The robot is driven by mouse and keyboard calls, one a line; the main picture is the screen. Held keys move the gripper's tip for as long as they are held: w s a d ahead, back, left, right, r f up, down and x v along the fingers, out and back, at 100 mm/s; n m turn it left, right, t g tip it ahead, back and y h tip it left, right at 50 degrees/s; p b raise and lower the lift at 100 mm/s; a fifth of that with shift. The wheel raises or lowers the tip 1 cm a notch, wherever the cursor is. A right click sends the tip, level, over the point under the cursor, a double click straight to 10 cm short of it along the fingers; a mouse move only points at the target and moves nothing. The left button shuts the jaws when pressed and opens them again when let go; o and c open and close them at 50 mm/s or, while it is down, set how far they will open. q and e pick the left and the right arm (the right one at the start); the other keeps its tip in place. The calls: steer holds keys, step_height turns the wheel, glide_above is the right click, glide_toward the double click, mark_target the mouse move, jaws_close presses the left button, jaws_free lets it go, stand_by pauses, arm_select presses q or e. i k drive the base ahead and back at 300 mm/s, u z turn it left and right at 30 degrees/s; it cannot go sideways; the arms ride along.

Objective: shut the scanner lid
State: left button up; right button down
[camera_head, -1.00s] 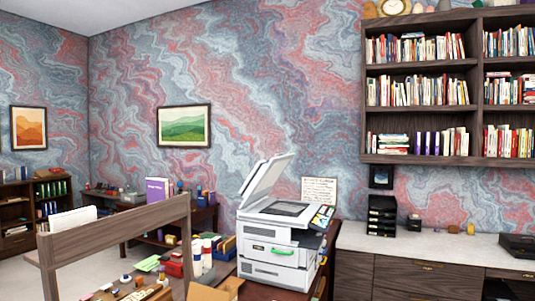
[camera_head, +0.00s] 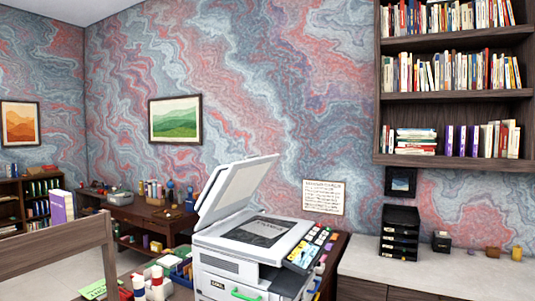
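The white scanner (camera_head: 215,265) stands on a dark wooden desk in the lower middle of the head view. Neither of my grippers is in view.
A pale counter (camera_head: 430,268) with a black tray stack (camera_head: 399,233) is to the right. A wooden rail (camera_head: 55,248) stands at the lower left, with bottles (camera_head: 157,280) and boxes beside the scanner. Bookshelves (camera_head: 455,95) hang above the counter.

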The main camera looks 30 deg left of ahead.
mark_target(230, 189)
steer(key=i, duration=1)
steer(key=u, duration=0.35)
